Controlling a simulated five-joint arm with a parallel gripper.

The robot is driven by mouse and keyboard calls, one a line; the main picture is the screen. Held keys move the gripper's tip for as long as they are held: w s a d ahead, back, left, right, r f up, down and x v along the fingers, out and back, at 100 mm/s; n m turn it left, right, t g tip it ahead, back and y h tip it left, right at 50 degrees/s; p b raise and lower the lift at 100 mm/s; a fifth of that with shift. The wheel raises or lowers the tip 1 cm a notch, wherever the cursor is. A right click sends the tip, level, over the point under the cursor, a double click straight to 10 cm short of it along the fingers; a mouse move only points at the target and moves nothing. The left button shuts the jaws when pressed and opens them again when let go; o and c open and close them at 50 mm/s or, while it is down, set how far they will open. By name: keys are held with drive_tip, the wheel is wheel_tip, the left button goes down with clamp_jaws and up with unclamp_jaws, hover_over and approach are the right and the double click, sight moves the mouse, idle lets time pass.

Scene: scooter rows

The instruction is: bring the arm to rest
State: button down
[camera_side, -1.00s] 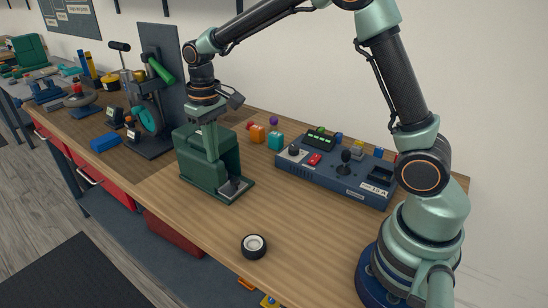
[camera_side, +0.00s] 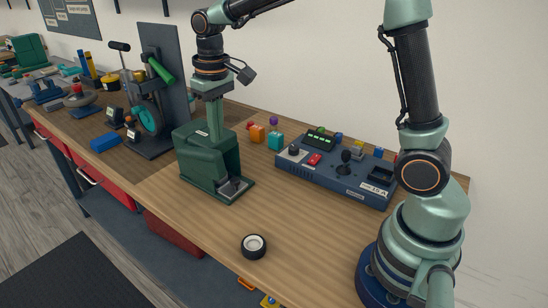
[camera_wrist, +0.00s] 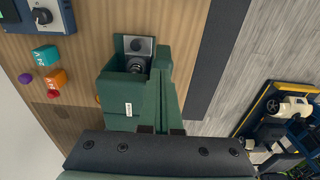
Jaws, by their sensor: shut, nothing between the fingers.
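My gripper (camera_side: 216,138) points straight down at the green machine housing (camera_side: 205,165) on the wooden bench. Its pale green fingers are together and hold nothing. In the side view the fingertips overlap the upper part of the housing; whether they touch it I cannot tell. The wrist view looks down on the housing (camera_wrist: 118,92) and its grey front plate with a round dark part (camera_wrist: 137,47). The arm's upper links rise out of the side view's top edge.
A blue control box (camera_side: 335,178) stands right of the housing, with small coloured blocks (camera_side: 275,141) behind. A wheel stand (camera_side: 150,115) and a blue block (camera_side: 105,144) are left. Front bench middle is mostly clear.

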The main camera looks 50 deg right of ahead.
drive_tip(key=s+d+r+t, duration=0.1)
drive_tip(key=s+r+t, duration=0.1)
drive_tip(key=s, duration=0.5)
drive_tip(key=s+d+r+t, duration=0.2)
drive_tip(key=s+t, duration=0.1)
drive_tip(key=s, duration=0.4)
drive_tip(key=shift+s+d, duration=0.3)
drive_tip(key=shift+s, duration=0.1)
